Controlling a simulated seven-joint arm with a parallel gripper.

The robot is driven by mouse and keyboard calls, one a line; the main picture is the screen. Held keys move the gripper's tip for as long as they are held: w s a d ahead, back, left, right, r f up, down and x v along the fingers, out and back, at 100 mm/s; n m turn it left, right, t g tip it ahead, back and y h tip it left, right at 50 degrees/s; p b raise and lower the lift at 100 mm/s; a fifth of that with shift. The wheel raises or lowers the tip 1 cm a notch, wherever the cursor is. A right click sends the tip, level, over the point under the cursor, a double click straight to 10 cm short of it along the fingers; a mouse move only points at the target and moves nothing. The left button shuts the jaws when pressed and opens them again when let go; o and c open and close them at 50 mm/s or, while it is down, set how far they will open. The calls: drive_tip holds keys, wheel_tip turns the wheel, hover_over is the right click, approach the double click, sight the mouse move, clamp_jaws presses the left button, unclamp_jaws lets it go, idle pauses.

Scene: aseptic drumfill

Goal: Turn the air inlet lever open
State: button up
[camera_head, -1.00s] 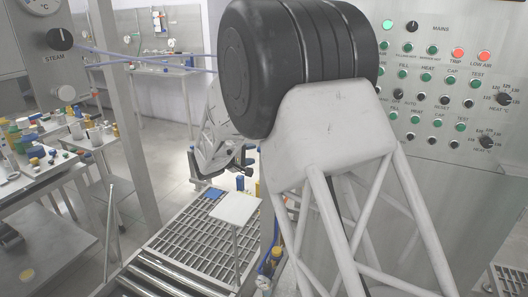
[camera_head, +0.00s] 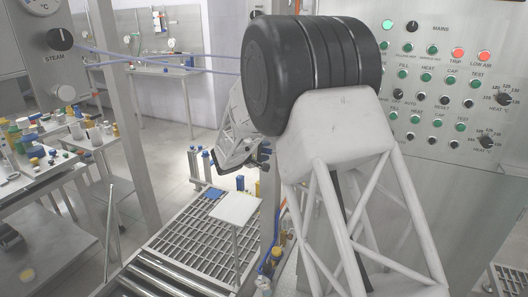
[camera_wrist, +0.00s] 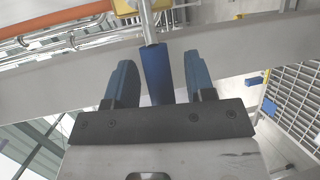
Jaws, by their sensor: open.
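A lever with a blue sleeve (camera_wrist: 155,72) on a thin metal rod shows in the wrist view, and I take it to be the air inlet lever. My gripper (camera_wrist: 160,84) is open, with one dark blue finger on each side of the sleeve. A gap shows between the sleeve and each finger, so neither appears to touch it. The rod runs up to a yellow fitting at the top edge. In the head view my arm hides much of this area, and I cannot make out the lever there.
A grey beam (camera_wrist: 250,45) crosses behind the lever in the wrist view. In the head view, a panel of buttons (camera_head: 440,90) stands at right. A grated roller conveyor (camera_head: 180,245) lies below, with a white plate (camera_head: 235,208) on a post. A cluttered table (camera_head: 40,150) is at left.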

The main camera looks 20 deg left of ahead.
clamp_jaws()
drive_tip(key=shift+f, duration=0.2)
idle(0.3)
drive_tip(key=d+f+n+t+y, duration=0.1)
drive_tip(key=d+f+n+t, duration=0.6)
drive_tip(key=n, duration=1.2)
drive_tip(key=shift+d+f+n+y, duration=0.15)
drive_tip(key=shift+d+n+y, duration=0.15)
drive_tip(key=shift+y, duration=0.1)
unclamp_jaws()
